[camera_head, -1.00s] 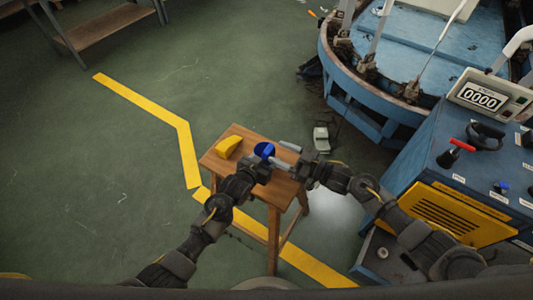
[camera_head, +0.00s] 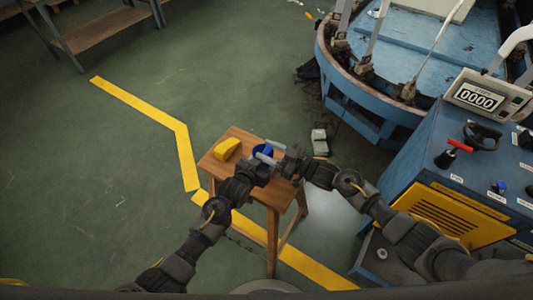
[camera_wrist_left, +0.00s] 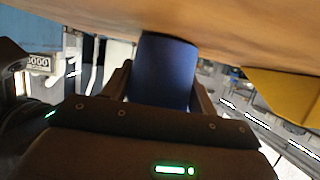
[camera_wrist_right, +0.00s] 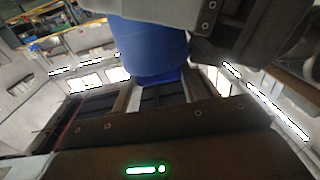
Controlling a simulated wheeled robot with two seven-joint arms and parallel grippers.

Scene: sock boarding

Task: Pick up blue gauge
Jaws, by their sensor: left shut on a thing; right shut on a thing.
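The blue gauge (camera_head: 262,150) is a small blue cylinder at the wooden stool's top, partly hidden by my grippers. My left gripper (camera_head: 261,167) is shut on it; the left wrist view shows the blue body (camera_wrist_left: 167,70) between the two fingers. My right gripper (camera_head: 270,155) comes in from the right, its grey fingers at the gauge, and is shut on it too. In the right wrist view the blue cylinder (camera_wrist_right: 150,48) is large and close, with its lower end between the fingers. I cannot tell whether the gauge touches the stool.
A yellow block (camera_head: 227,148) lies on the stool (camera_head: 240,134), left of the gauge. A blue machine (camera_head: 485,175) with a counter display stands at right, and a round blue rig (camera_head: 345,95) behind.

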